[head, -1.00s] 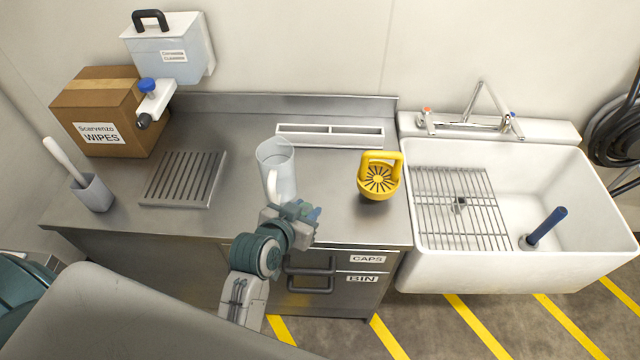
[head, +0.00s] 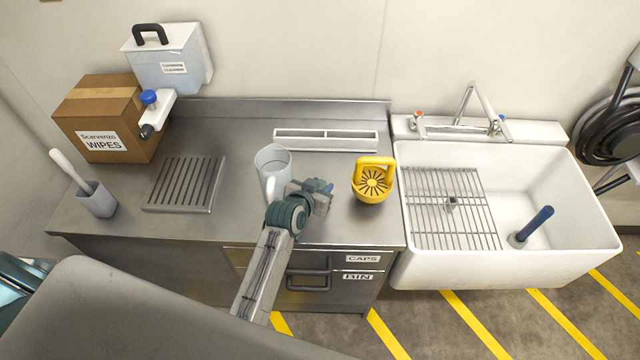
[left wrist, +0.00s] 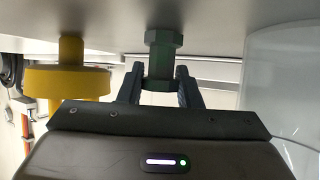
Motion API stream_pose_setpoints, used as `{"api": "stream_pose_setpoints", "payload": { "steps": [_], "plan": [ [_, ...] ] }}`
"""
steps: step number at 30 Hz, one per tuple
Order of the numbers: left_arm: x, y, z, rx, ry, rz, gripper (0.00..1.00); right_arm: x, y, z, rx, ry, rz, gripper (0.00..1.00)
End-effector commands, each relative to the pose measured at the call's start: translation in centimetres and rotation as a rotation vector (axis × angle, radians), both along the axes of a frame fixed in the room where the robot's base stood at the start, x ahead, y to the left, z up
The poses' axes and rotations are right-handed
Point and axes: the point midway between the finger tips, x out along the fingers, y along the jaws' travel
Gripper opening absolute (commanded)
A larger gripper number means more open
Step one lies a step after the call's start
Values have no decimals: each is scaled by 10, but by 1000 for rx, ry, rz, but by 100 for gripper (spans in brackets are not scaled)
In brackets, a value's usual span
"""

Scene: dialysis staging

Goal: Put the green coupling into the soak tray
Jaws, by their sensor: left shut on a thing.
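My left gripper (head: 319,197) is low over the front of the steel counter, between the clear jug and the yellow strainer-like cup. In the left wrist view the gripper (left wrist: 159,88) is shut on the green coupling (left wrist: 163,48), a dark green piece with a hexagonal body. The coupling stands upright between the fingers, with its end at or close to the counter surface; I cannot tell if it touches. In the head view the gripper mostly hides it. A long white tray (head: 326,148) with narrow compartments, likely the soak tray, lies at the back of the counter. My right gripper is not in view.
The clear jug (head: 272,163) stands just left of my gripper, the yellow cup (head: 373,181) just right. A slatted drain plate (head: 185,184), a brush holder (head: 97,199) and a wipes box (head: 105,120) are at left. A white sink (head: 505,270) is at right.

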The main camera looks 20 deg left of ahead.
Motion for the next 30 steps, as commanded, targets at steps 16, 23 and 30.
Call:
{"api": "stream_pose_setpoints", "payload": {
  "steps": [16, 23, 30],
  "plan": [
    [0, 0, -2, 0, 0, 0, 53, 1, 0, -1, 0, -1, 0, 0],
    [-3, 0, 1, 0, 1, 0, 53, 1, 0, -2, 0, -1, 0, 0],
    [-37, 5, 17, 0, 0, 0, 53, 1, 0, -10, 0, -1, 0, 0]
  ]
}}
